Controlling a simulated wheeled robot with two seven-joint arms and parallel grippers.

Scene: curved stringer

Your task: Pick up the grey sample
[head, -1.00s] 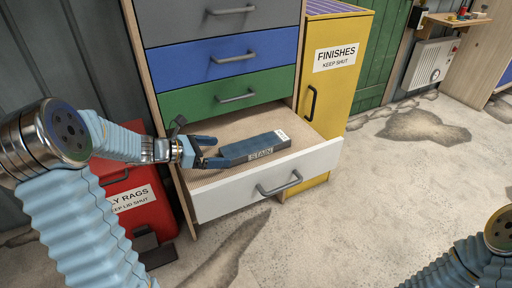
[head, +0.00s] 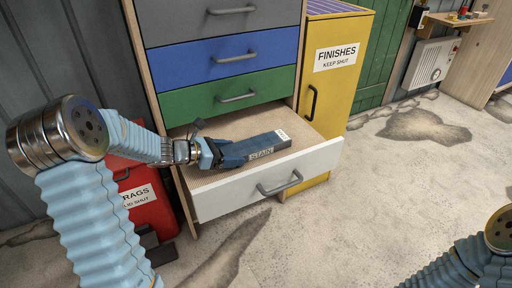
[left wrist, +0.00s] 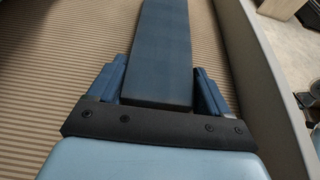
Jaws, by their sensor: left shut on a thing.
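A long dark slate-blue block (head: 258,144), with a label reading STAIN on its side, lies in the open white-fronted drawer (head: 228,196). No plainly grey sample shows in the drawer. My left gripper (head: 222,153) is at the block's near left end, shut on it. In the left wrist view the blue fingers (left wrist: 160,88) stand on both sides of the block (left wrist: 160,48), which runs straight away between them. The block appears to rest on the ribbed drawer floor (left wrist: 55,75). My right gripper is not in view.
Closed green (head: 225,94), blue (head: 215,61) and grey drawers are above the open one. A yellow FINISHES cabinet (head: 340,85) stands to the right and a red rags bin (head: 150,210) to the left. The concrete floor (head: 370,200) at right is clear.

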